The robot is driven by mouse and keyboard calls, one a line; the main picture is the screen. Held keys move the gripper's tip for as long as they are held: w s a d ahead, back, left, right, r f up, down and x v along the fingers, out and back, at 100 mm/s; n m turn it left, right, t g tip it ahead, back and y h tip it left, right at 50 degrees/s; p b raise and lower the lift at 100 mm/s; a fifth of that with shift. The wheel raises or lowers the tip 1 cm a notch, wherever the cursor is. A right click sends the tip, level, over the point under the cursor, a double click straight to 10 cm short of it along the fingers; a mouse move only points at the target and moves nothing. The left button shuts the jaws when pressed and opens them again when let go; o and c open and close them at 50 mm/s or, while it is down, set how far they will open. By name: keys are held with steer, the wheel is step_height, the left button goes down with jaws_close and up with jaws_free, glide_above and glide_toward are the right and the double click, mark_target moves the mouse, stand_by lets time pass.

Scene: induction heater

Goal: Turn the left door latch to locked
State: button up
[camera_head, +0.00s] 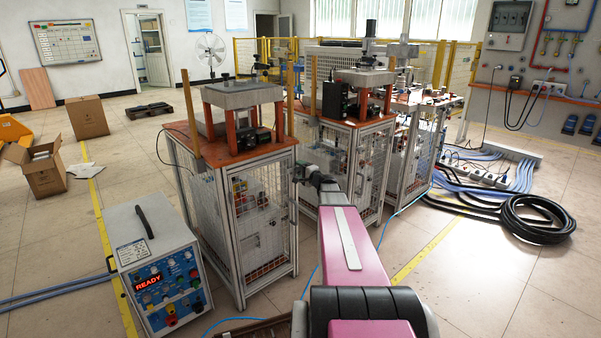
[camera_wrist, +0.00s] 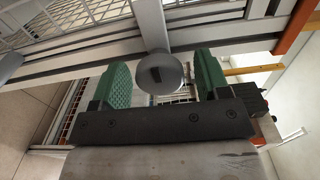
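In the wrist view a round grey latch knob (camera_wrist: 160,72) with a short dark slot on its face sits on the metal door frame (camera_wrist: 146,22). My gripper (camera_wrist: 161,82) is open, with one green finger on each side of the knob. Gaps show between the knob and both fingers. In the head view my gripper (camera_head: 303,174) is at the right edge of the nearest caged cabinet (camera_head: 233,205). The knob is too small or hidden there. I cannot tell from the slot whether the latch is locked.
Another caged cabinet (camera_head: 338,160) stands close behind and to the right of my gripper. A control box (camera_head: 158,270) reading READY stands on the floor at the left. A black coiled hose (camera_head: 537,218) lies at the right. Floor (camera_head: 480,280) to the right front is clear.

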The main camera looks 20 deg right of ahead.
steer(key=shift+s, duration=0.1)
steer(key=v, duration=1)
steer(key=shift+s, duration=0.3)
steer(key=shift+d, duration=0.1)
steer(key=s+a+f+n+g+y, duration=0.1)
steer(key=s+a+f+n+g, duration=0.2)
steer(key=a, duration=0.4)
steer(key=s+a+f+n+g, duration=0.2)
steer(key=a+g, duration=0.1)
steer(key=a, duration=0.3)
steer(key=s+a+f+n+g+y, duration=0.1)
steer(key=s+a+f+n+g, duration=0.2)
steer(key=a, duration=0.4)
steer(key=s+a+f+n+g+h, duration=0.3)
steer(key=s+g+h, duration=0.1)
steer(key=s, duration=0.4)
steer(key=s+a+f+n+g+h, duration=0.3)
steer(key=s+a+g+h, duration=0.1)
steer(key=s, duration=0.4)
steer(key=shift+a, duration=0.25)
